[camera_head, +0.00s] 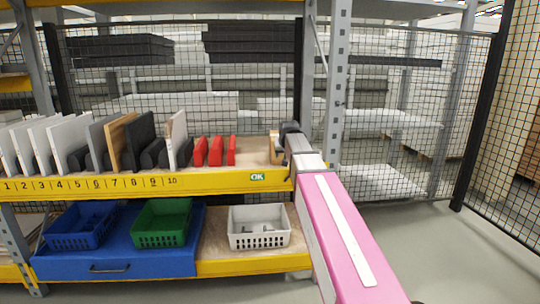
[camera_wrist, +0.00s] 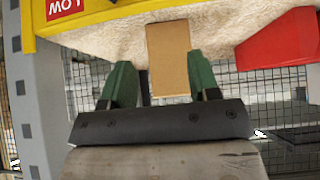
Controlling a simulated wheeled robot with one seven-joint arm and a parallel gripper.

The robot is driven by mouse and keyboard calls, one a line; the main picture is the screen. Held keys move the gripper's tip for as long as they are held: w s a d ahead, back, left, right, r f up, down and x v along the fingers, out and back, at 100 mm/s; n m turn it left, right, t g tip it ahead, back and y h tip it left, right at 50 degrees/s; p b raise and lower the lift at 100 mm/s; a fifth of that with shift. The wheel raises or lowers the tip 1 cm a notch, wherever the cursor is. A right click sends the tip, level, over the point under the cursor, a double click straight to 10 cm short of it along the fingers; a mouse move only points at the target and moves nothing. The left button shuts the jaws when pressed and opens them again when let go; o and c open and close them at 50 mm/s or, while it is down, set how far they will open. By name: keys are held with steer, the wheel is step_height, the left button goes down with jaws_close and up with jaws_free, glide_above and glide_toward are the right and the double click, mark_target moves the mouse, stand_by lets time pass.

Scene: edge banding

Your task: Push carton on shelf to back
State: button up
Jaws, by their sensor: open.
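The brown carton (camera_wrist: 168,60) is on the wooden board of the upper shelf (camera_wrist: 110,38) in the wrist view. In the head view only a small part of the carton (camera_head: 276,148) shows at the shelf's right end, beside my gripper (camera_head: 288,128). In the wrist view my gripper (camera_wrist: 162,85) is open, with one green finger on each side of the carton's near end. Whether the fingers touch it I cannot tell. Nothing is held.
Several red blocks (camera_head: 215,151) stand left of the carton, then upright panels (camera_head: 125,140). A grey post (camera_head: 337,80) stands right of my gripper, and wire mesh (camera_head: 400,110) lies behind. Below are blue, green and white bins (camera_head: 259,240).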

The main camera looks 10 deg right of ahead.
mark_target(281, 167)
steer(key=x, duration=0.3)
steer(key=w+x, duration=0.1)
steer(key=x, duration=0.2)
steer(key=r+x, duration=0.1)
steer(key=x, duration=0.2)
steer(key=shift+w+f, duration=0.1)
steer(key=shift+w, duration=0.15)
steer(key=shift+w+f, duration=0.2)
steer(key=shift+w, duration=0.4)
steer(key=shift+w, duration=4.35)
steer(key=shift+w, duration=4.3)
